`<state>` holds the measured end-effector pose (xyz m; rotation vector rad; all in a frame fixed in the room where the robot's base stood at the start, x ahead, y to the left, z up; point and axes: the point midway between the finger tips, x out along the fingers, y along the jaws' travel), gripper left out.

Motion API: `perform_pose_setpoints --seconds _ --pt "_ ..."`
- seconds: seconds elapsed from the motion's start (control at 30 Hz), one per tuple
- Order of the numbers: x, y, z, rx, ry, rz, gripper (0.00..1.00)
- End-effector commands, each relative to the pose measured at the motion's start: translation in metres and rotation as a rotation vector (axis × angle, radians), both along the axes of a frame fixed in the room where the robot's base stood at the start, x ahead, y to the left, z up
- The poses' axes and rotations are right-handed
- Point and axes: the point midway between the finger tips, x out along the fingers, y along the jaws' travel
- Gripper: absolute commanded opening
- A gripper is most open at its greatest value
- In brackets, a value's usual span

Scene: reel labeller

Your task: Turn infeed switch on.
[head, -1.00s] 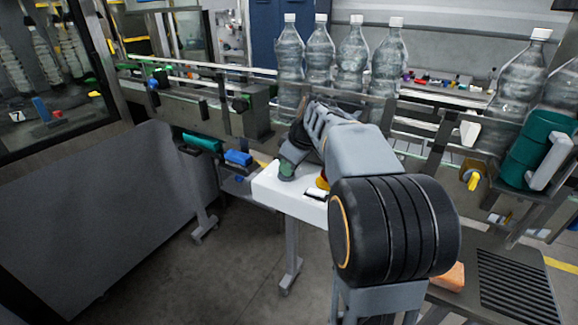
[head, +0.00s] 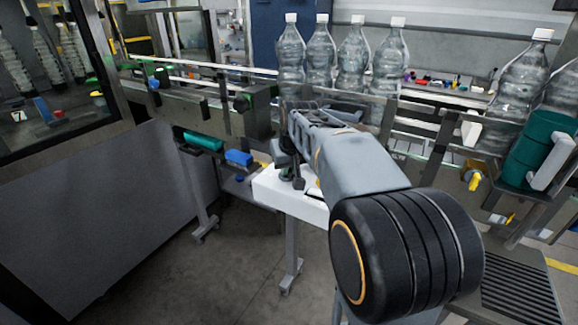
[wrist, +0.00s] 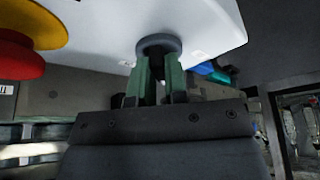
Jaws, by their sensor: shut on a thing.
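The infeed switch appears to be the round grey collar (wrist: 158,43) on the white panel (wrist: 200,20); no marking on it is readable. In the wrist view my gripper (wrist: 158,68) has its green fingers closed at this collar, and the knob between them is mostly hidden. In the head view the white box (head: 268,187) stands in front of the conveyor, with my gripper (head: 290,170) at its top. My arm hides much of the box there, including the switch. The switch's position cannot be told.
A red stop button (wrist: 15,60) with a yellow collar (wrist: 35,22) sits left of my fingers. Several clear bottles (head: 355,55) stand along the conveyor behind my arm. A blue block (head: 239,157) and a green cylinder (head: 203,141) lie left of the box.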

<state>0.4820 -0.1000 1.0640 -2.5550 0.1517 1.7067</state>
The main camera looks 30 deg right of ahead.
Motion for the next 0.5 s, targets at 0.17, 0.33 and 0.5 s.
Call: perform_pose_setpoints --seconds 0.17,0.33,0.5 --pt "0.0009 0.0018 0.0017 -0.003 -0.003 -0.164 0.0" --pt "0.0016 0.003 0.0017 -0.002 -0.004 -0.326 0.0" --pt "0.0025 0.0038 0.0015 -0.002 -0.004 -0.481 0.0"
